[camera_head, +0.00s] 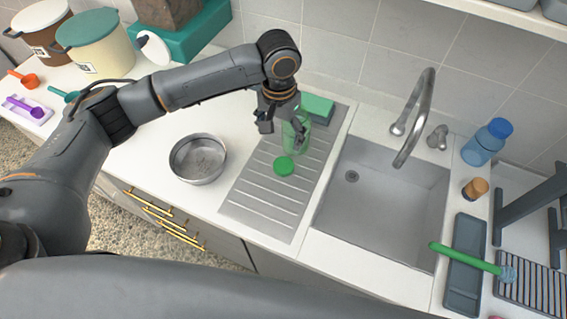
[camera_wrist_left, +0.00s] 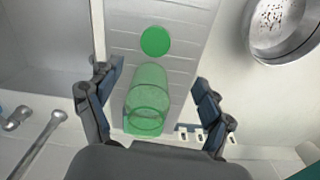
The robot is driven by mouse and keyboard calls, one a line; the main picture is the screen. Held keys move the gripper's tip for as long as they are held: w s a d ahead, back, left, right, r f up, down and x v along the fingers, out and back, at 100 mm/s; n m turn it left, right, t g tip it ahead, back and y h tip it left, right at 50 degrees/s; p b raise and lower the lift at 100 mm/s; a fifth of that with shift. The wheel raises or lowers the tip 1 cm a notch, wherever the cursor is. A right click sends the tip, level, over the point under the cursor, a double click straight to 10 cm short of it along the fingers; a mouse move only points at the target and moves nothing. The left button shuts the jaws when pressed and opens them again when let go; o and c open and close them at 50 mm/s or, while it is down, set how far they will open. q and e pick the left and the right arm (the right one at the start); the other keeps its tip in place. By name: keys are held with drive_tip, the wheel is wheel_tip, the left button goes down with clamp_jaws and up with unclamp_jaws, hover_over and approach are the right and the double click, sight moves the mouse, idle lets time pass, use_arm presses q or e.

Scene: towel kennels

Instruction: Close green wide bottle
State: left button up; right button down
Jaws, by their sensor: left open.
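The wide green see-through bottle (camera_head: 297,138) stands on the ridged drainboard left of the sink. It also shows in the left wrist view (camera_wrist_left: 148,92), with an uncapped top as far as I can see. A round green cap (camera_head: 284,165) lies flat on the drainboard, just in front of the bottle and apart from it; it shows in the left wrist view too (camera_wrist_left: 155,41). My left gripper (camera_head: 277,117) is open at the bottle. In the left wrist view its fingers (camera_wrist_left: 155,86) are spread on either side of the bottle with gaps. My right gripper is not seen.
A green block (camera_head: 317,107) sits behind the bottle. A metal bowl (camera_head: 198,158) stands left of the drainboard (camera_head: 264,207). The sink (camera_head: 382,205) and curved faucet (camera_head: 412,120) are to the right. A blue bottle (camera_head: 487,142) stands beyond. Tubs (camera_head: 95,45) stand back left.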

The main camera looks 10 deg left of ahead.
use_arm(q)
drive_tip(key=p, duration=0.1)
hover_over(283, 165)
drive_tip(key=f, duration=0.7)
drive_tip(key=shift+a, duration=0.35)
drive_tip(key=shift+f+p, duration=0.15)
drive_tip(key=shift+p, duration=0.15)
drive_tip(key=f, duration=0.2)
drive_tip(key=f+p, duration=0.1)
drive_tip(key=shift+d+f+p, duration=0.3)
drive_tip(key=shift+d+f, duration=0.05)
drive_tip(key=shift+d, duration=0.05)
drive_tip(key=shift+f, duration=0.55)
drive_tip(key=c, duration=0.8)
